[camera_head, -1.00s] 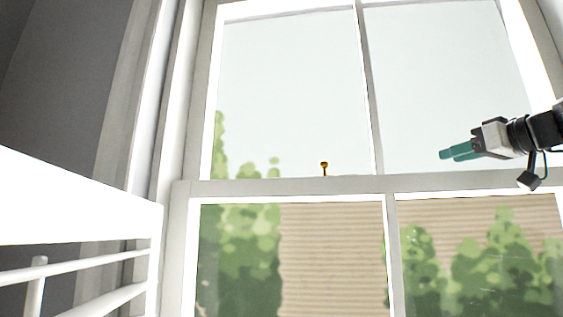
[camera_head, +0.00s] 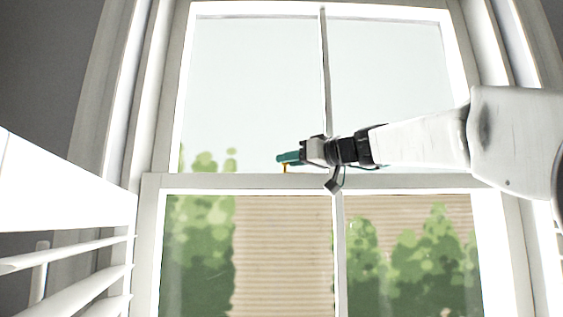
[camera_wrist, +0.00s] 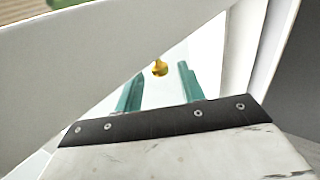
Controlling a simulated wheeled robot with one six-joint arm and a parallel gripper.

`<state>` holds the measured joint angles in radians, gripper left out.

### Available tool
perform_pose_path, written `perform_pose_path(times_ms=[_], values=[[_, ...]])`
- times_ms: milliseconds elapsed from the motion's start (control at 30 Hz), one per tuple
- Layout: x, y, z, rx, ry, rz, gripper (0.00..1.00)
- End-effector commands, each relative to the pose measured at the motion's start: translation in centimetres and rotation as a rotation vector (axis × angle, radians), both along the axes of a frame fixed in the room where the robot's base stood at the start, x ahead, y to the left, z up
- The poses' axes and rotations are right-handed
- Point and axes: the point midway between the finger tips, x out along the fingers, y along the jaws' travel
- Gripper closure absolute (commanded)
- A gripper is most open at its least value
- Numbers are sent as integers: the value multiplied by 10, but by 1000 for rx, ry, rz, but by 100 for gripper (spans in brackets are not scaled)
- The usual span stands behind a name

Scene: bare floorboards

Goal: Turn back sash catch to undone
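The brass sash catch (camera_head: 285,169) stands on the meeting rail (camera_head: 230,182) of the sash window. In the head view my gripper (camera_head: 281,158), with teal fingers, is right at the catch and hides its upper part. In the wrist view the catch's round brass knob (camera_wrist: 159,68) shows between the two teal fingertips (camera_wrist: 161,82), with space on both sides. The fingers are apart and do not appear to touch the knob. The catch's lower part is hidden behind the white rail in the wrist view.
The upper panes (camera_head: 250,80) and the vertical glazing bar (camera_head: 325,70) are close behind my gripper. The rail to the left of the catch is clear.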

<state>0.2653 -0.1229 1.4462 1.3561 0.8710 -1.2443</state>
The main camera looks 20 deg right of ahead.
Motion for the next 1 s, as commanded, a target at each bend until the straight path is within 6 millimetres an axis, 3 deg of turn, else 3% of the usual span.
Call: perform_pose_path(times_ms=[200, 500, 667, 1000], values=[[19, 13, 0, 0, 0, 2, 61], [21, 15, 0, 0, 0, 2, 61], [21, 15, 0, 0, 0, 2, 100], [26, 17, 0, -1, 2, -90, 100]])
